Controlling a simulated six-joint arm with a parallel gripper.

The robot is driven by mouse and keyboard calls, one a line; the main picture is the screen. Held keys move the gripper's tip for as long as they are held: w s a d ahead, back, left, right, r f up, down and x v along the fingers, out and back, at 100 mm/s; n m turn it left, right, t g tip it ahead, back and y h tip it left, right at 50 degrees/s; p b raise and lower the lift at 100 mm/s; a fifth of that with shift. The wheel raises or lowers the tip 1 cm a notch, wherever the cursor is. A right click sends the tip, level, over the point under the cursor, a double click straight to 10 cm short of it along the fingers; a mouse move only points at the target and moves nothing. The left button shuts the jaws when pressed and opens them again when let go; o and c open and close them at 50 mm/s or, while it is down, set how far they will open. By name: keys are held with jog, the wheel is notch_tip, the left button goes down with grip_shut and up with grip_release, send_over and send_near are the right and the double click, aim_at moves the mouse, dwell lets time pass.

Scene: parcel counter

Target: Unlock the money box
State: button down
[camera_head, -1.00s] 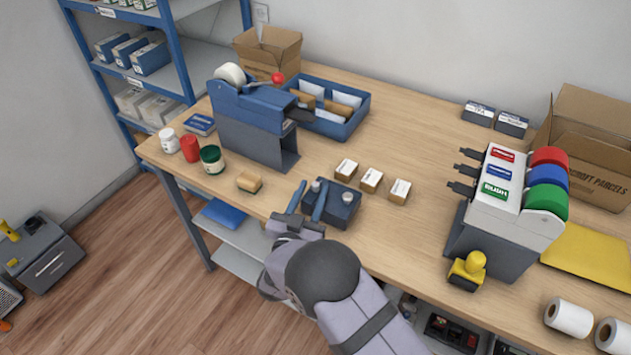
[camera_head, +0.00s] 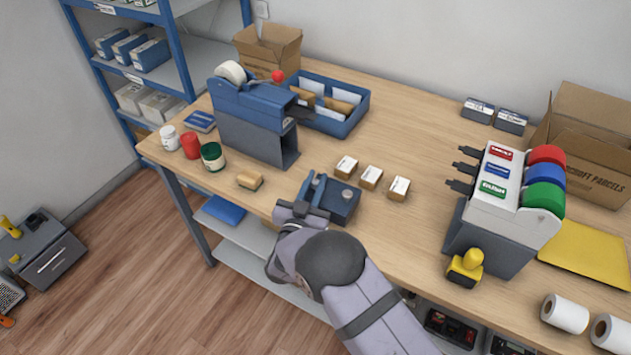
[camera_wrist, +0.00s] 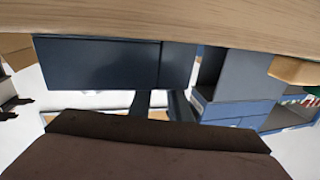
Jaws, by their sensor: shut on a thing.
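The money box (camera_head: 341,208) is a small dark blue box near the front edge of the counter. A round grey knob shows on its right top.
Three small labelled boxes (camera_head: 371,177) stand just behind the money box. A wooden-backed block (camera_head: 250,181) lies to its left. The tape dispenser (camera_head: 255,130) stands behind left, and a label roll holder (camera_head: 500,215) to the right.

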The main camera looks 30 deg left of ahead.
aim_at(314, 185)
jog(key=shift+n+y, duration=0.4)
jog(key=shift+y, duration=0.4)
jog(key=c, duration=1.6)
grip_release()
jog(key=shift+c, duration=0.2)
jog(key=shift+s, duration=0.15)
jog(key=b+v, duration=0.2)
jog(key=v, duration=0.3)
jog(key=shift+s+d, duration=0.15)
jog(key=shift+s, duration=0.15)
jog(key=shift+s+d+r+b, duration=0.15)
jog(key=shift+s+d+b, duration=0.15)
jog(key=shift+s, duration=0.35)
